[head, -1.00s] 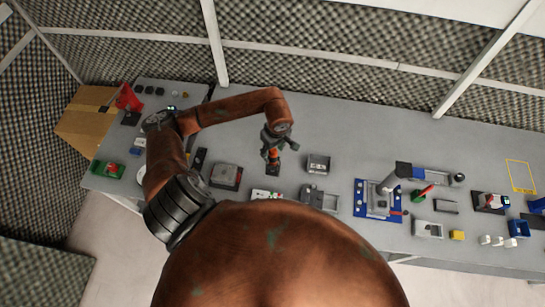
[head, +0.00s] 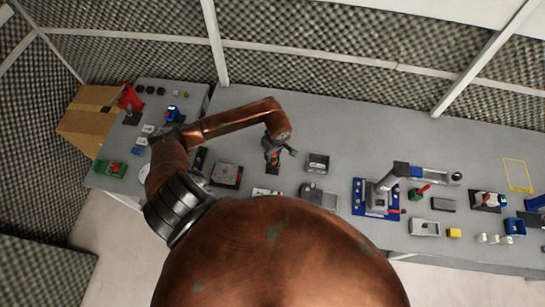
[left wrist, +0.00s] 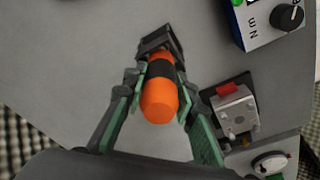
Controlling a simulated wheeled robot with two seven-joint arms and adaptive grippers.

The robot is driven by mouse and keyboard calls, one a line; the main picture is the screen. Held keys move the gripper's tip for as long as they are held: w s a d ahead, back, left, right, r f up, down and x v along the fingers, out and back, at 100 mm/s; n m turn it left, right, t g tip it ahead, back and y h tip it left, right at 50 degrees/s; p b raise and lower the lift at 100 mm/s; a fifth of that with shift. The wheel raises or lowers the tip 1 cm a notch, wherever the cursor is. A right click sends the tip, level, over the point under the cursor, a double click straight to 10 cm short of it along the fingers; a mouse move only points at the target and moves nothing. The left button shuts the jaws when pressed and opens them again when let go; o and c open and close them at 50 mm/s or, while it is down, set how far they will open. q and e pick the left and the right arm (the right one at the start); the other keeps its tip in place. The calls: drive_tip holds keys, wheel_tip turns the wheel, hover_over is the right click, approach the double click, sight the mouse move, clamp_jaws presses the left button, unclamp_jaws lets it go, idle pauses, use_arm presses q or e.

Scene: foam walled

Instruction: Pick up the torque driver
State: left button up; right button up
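The torque driver (left wrist: 160,96) has an orange handle with a black band. In the left wrist view it stands in a small dark holder (left wrist: 158,40), its orange end toward the camera. My left gripper (left wrist: 160,88) is around the handle, one green-padded finger on each side, with what look like narrow gaps between fingers and handle. In the head view the left gripper (head: 277,152) points down at the table, and the driver is mostly hidden behind it. My right gripper is in neither view.
The grey table (head: 340,130) is clear behind the gripper. A dark tray-like block (head: 227,175) lies left of the gripper and a small grey bin (head: 318,163) right of it. In the wrist view, a box with a black knob (left wrist: 287,17) and a device with a red part (left wrist: 233,108) are close by.

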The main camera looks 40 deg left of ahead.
use_arm(q)
clamp_jaws()
drive_tip(key=shift+r, duration=0.1)
drive_tip(key=shift+r, duration=0.3)
wheel_tip(320, 180, up, 9)
drive_tip(key=shift+r+b, duration=0.2)
drive_tip(key=shift+b, duration=0.95)
wheel_tip(320, 180, up, 9)
drive_tip(key=p, duration=0.2)
drive_tip(key=shift+p, duration=0.4)
drive_tip(key=shift+f, duration=0.15)
